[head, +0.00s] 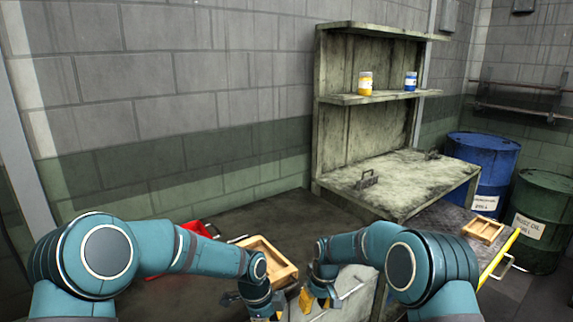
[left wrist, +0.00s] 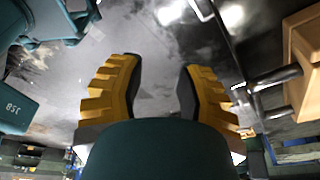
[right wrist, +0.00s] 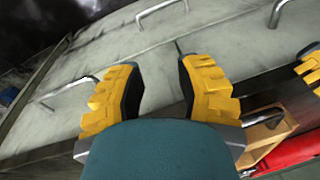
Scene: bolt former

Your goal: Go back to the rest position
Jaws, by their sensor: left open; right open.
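My right gripper (head: 319,297) hangs low at the bottom middle of the head view. In the right wrist view its yellow fingers (right wrist: 160,95) are apart with nothing between them, above a pale grey surface with metal handles. My left gripper (head: 268,310) is just to the left of it, mostly hidden behind its own arm and cut by the lower edge. In the left wrist view its yellow fingers (left wrist: 160,90) are apart and empty. The two grippers are close together. Part of a yellow finger of the other gripper shows at the right edge of the right wrist view.
A wooden box (head: 270,262) lies close beside my left forearm, with a red object (head: 197,229) behind it. A worn workbench (head: 405,180) with a shelf holds a yellow jar (head: 365,84) and a blue jar (head: 410,82). Blue (head: 484,160) and green (head: 541,215) drums stand right.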

